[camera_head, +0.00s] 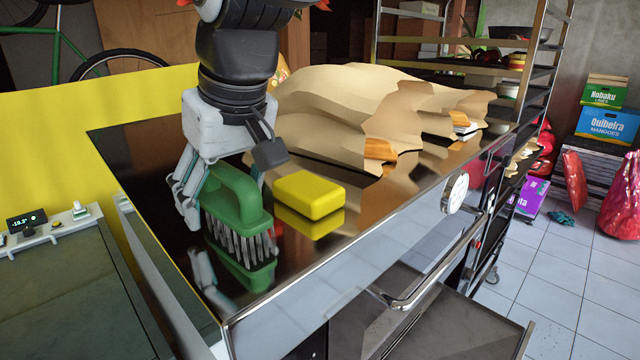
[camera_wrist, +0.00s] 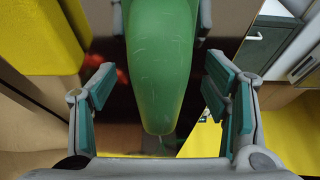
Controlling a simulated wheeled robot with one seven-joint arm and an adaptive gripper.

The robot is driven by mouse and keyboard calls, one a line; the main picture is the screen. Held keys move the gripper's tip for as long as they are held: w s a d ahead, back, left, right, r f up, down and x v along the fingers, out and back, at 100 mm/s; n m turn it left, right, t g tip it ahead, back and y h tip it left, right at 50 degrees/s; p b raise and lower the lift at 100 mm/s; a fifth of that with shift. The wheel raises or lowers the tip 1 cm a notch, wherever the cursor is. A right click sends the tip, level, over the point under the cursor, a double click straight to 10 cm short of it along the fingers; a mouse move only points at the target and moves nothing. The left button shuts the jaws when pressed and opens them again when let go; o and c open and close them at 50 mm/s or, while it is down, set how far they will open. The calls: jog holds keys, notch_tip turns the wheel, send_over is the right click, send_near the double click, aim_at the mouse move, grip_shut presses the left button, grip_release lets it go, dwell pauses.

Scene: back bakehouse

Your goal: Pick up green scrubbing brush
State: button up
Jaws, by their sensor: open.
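The green scrubbing brush (camera_head: 238,203) stands bristles down on the dark glossy top of a metal unit, near its front left edge. Its arched green handle faces up. My gripper (camera_head: 222,205) comes down from above with its fingers apart, one on the brush's left side; the other finger is mostly hidden behind the handle. In the wrist view the green handle (camera_wrist: 160,70) lies between the two open fingers of my gripper (camera_wrist: 163,105), with a gap on both sides.
A yellow block (camera_head: 309,195) lies just right of the brush. A crumpled brown cloth or paper (camera_head: 350,100) covers the back of the dark top (camera_head: 130,150). A metal rack (camera_head: 535,80) stands behind. A counter with a small display (camera_head: 27,221) is at the left.

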jog(key=shift+w+f, duration=0.1)
jog(key=shift+f, duration=0.15)
jog(key=c, duration=1.3)
notch_tip(320, 180, up, 10)
